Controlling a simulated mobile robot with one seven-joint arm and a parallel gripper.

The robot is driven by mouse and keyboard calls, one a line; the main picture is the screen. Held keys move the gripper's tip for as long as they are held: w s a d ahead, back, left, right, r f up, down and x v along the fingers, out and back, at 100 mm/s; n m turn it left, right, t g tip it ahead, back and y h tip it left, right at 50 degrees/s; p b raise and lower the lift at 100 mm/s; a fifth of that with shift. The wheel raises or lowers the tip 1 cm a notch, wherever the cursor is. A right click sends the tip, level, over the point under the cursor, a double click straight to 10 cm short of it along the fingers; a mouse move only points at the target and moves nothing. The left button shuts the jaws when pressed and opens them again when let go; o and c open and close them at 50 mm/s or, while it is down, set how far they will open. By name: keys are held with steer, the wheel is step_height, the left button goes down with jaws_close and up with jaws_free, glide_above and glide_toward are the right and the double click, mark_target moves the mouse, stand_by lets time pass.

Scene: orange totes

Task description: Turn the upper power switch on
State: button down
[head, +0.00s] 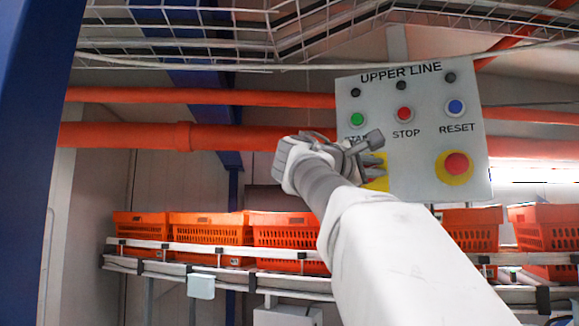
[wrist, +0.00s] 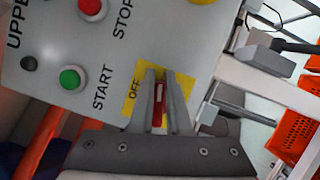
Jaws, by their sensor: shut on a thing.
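The upper power switch (wrist: 158,91) shows in the wrist view as a red handle on a yellow plate (wrist: 182,86) marked OFF. My gripper (wrist: 161,76) is shut on the red handle, one finger on each side. In the head view my gripper (head: 374,160) is at the lower left of the grey UPPER LINE panel (head: 414,165). There it hides the handle and most of the yellow plate (head: 380,184). Any ON mark is hidden.
The panel carries a green START button (head: 357,119), a red STOP button (head: 404,114), a blue RESET button (head: 455,107) and a red stop knob on yellow (head: 457,164). Orange totes (head: 211,229) line a conveyor behind. Orange pipes (head: 240,137) run behind the panel.

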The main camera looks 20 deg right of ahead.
steer(key=shift+f+m+g+y+p, duration=0.15)
steer(key=shift+m+g+y, duration=0.1)
steer(key=shift+m, duration=0.45)
steer(key=shift+f+m+g+y+p, duration=0.15)
steer(key=shift+m+y, duration=0.1)
steer(key=shift+m, duration=0.45)
steer(key=c, duration=0.9)
jaws_free()
steer(key=shift+s, duration=0.1)
steer(key=b+v, duration=0.2)
steer(key=v, duration=1.5)
steer(key=shift+s+a+b, duration=0.1)
steer(key=shift+a+b, duration=0.05)
steer(key=shift+b, duration=0.15)
